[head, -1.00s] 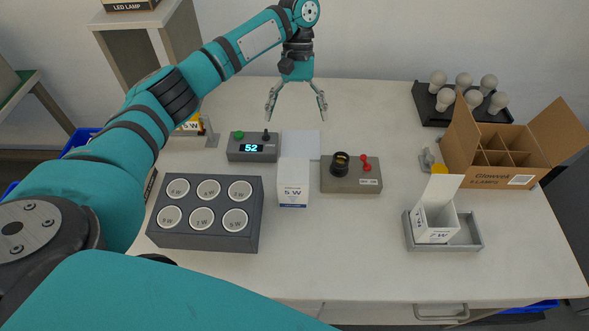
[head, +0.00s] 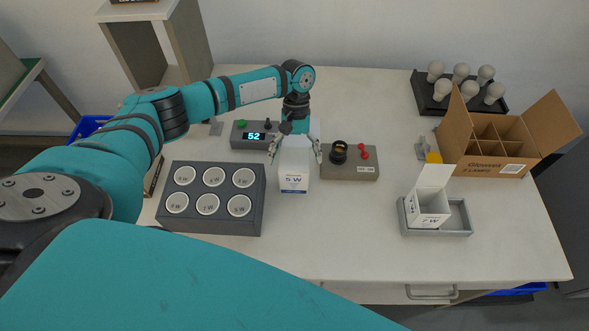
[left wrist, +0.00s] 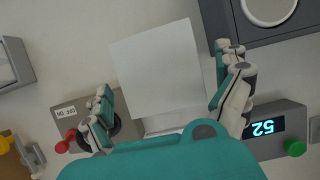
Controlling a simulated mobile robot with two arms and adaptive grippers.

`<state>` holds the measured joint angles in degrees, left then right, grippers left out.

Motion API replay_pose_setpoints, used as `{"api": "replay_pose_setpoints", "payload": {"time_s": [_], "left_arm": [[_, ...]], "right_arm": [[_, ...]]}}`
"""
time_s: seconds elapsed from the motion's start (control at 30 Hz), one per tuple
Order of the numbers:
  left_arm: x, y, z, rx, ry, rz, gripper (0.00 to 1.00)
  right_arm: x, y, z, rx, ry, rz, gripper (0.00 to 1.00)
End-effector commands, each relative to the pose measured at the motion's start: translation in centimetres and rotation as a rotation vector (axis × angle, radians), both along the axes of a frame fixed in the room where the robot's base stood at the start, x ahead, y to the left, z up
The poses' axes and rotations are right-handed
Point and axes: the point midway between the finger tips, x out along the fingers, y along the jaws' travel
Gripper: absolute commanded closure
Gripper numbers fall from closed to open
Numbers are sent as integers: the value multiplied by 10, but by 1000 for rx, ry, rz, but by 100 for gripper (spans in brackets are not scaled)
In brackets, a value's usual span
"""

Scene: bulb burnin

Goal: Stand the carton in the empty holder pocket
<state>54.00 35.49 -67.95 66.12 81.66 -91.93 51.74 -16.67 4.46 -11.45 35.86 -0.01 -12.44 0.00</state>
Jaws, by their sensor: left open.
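The white 5 W carton (head: 293,180) stands upright on the table, between the dark lamp block and the grey socket box. Its pale top fills the middle of the left wrist view (left wrist: 158,68). My left gripper (head: 296,159) is open above and at the back of the carton, one finger to each side. The left wrist view shows its fingers (left wrist: 166,102) apart, with no clear contact. The grey holder (head: 437,233) is at the right; an open white 7 W carton (head: 428,207) stands in its left part, and its right part is empty. My right gripper is out of view.
The lamp block (head: 212,222) with several round lids stands left of the carton. A display box (head: 254,136) reading 52 and the socket box (head: 350,172) flank the gripper. A cardboard box (head: 490,158) and bulb rack (head: 430,112) are back right. Table between carton and holder is clear.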

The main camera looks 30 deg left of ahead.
Motion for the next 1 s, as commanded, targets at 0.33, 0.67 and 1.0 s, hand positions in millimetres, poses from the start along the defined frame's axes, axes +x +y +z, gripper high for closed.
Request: {"api": "replay_pose_setpoints", "payload": {"time_s": [0.33,0.67,1.0], "left_arm": [[-11,-4,-26,1,1,3,0],[-11,-4,-26,1,0,2,26],[-11,-4,-25,1,0,2,42]], "right_arm": [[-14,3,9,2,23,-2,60],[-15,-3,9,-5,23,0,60],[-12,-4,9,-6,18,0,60]]}}
